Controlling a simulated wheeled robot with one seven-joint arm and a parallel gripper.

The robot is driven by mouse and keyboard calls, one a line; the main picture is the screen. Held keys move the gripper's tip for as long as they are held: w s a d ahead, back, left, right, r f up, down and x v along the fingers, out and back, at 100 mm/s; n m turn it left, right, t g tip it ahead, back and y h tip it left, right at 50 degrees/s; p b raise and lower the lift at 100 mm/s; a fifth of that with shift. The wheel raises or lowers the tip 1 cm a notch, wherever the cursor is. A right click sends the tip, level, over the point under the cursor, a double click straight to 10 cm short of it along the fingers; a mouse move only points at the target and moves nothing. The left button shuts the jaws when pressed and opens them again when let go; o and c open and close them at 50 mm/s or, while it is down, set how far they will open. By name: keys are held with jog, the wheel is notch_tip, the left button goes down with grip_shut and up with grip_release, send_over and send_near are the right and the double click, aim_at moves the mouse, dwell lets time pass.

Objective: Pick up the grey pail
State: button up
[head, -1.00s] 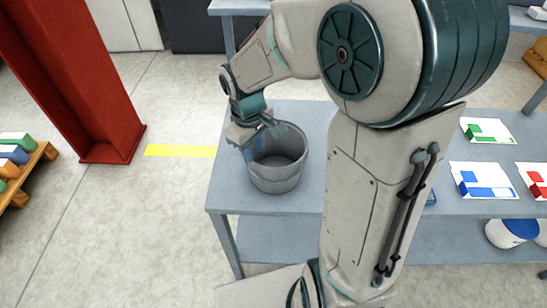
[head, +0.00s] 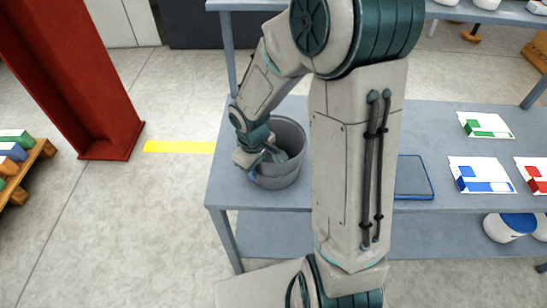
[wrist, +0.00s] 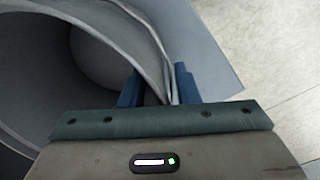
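The grey pail (head: 277,176) stands upright near the left end of the grey table. My gripper (head: 268,153) is at the left part of its rim, with my wrist just above it. In the wrist view the pail (wrist: 95,50) fills the upper left, and I look partly into its empty inside. My gripper's two blue fingers (wrist: 160,85) stand on either side of the pail's wall, one inside and one outside. A gap shows between the fingers, so they look open around the rim. The fingertips are partly hidden by the wall.
The table (head: 230,195) has a blue-edged tray (head: 414,178) and printed cards (head: 481,175) to the right. White tubs (head: 503,228) stand on the lower shelf. A red column (head: 95,85) rises at the left. The floor between column and table is clear.

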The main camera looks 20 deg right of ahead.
jog(key=shift+c, duration=0.2)
grip_shut()
jog(key=shift+r, duration=0.1)
